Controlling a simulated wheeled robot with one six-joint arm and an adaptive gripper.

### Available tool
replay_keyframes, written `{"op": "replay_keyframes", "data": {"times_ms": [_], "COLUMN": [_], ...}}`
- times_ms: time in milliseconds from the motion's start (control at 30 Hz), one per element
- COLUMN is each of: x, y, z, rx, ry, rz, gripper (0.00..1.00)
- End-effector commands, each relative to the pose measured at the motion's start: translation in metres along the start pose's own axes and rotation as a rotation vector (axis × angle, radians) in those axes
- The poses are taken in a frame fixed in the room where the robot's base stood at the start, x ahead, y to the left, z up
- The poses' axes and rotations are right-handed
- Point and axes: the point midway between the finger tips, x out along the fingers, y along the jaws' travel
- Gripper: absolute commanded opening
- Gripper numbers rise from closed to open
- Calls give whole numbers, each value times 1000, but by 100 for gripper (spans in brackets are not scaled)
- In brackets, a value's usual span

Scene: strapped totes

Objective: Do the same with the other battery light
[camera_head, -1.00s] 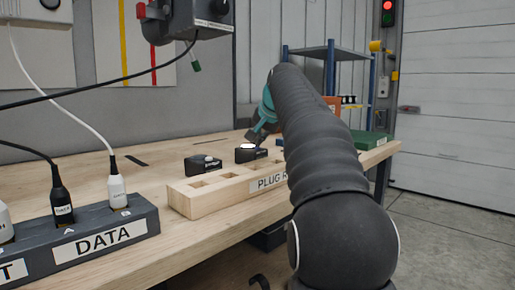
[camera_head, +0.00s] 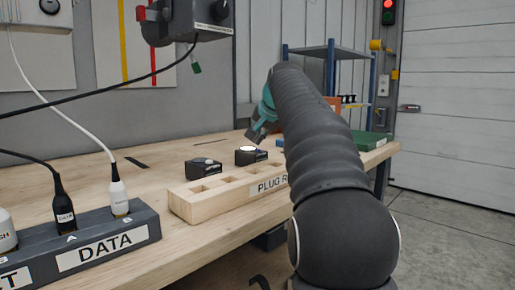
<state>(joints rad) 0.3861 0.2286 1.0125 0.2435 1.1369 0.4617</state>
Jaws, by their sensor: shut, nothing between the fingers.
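Two small black battery lights stand on the wooden bench behind the plug rack. The right battery light (camera_head: 251,157) has a bright, glowing white top. The left battery light (camera_head: 203,169) has a small pale top that looks dull and unlit. My gripper (camera_head: 254,137), dark with a teal part behind it, is shut and empty. It is just above the right light, apart from it by a small gap, as far as this view shows. My arm hides part of the bench to the right.
The wooden plug rack (camera_head: 222,194) with open square sockets lies in front of the lights. A grey DATA block (camera_head: 142,222) with plugged-in cables stands at the left. A dark box (camera_head: 195,20) with a hanging cable is above. A green case (camera_head: 369,140) lies at the far right.

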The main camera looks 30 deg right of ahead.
Motion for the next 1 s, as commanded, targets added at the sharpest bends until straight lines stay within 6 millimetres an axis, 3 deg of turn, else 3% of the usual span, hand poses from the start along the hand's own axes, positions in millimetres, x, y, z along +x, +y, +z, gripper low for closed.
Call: {"op": "replay_keyframes", "data": {"times_ms": [600,1000], "x": [-35,-40], "y": [-26,-29], "z": [-26,-29], "rx": [0,0], "ry": [1,0], "rz": [-1,0], "gripper": [0,0]}}
